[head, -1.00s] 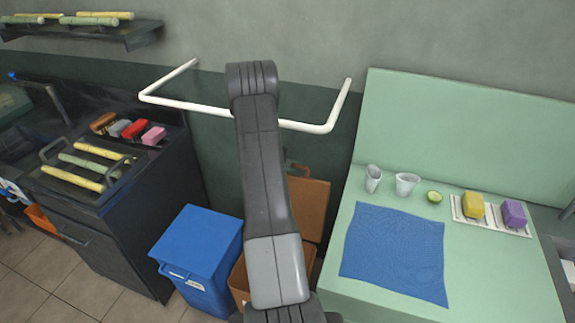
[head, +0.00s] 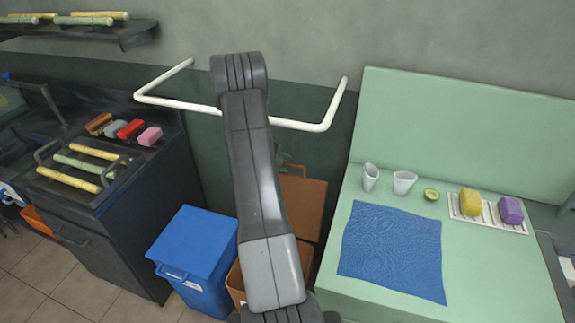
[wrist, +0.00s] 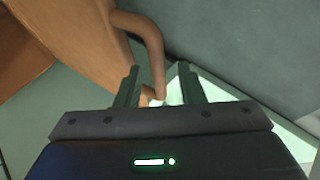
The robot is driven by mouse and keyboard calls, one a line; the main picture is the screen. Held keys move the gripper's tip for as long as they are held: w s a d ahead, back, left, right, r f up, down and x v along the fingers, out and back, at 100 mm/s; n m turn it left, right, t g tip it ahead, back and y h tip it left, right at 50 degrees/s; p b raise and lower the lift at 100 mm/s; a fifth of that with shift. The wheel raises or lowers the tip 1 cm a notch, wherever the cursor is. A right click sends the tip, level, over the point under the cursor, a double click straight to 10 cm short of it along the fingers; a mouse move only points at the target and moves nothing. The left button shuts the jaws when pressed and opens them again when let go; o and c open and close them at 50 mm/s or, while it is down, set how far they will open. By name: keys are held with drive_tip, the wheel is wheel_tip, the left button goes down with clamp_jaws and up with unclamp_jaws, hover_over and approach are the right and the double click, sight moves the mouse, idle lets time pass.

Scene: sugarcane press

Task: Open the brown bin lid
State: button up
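The brown bin lid (head: 304,205) stands raised, close to upright, behind the brown bin (head: 236,283). My arm hides much of the bin. In the wrist view the lid (wrist: 75,40) fills the upper left, with its brown loop handle (wrist: 152,42) beside it. My gripper (wrist: 158,72) is open, its two fingers apart. The handle's lower end shows between the fingers, with gaps on both sides. In the head view a small part of my gripper (head: 281,156) shows at the lid's top edge, mostly behind my arm.
A blue bin (head: 195,250) stands just left of the brown bin. The green counter (head: 330,270) is close on the right. A white rail (head: 180,103) juts from the wall above. A dark cabinet (head: 110,235) stands further left.

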sight(286, 164)
drive_tip(key=v, duration=1)
drive_tip(key=shift+s+a+r+b, duration=0.2)
drive_tip(key=shift+a+b, duration=0.05)
drive_tip(key=shift+b, duration=0.1)
drive_tip(key=p+x, duration=0.1)
drive_tip(key=x, duration=1.3)
drive_tip(key=shift+s+r, duration=0.1)
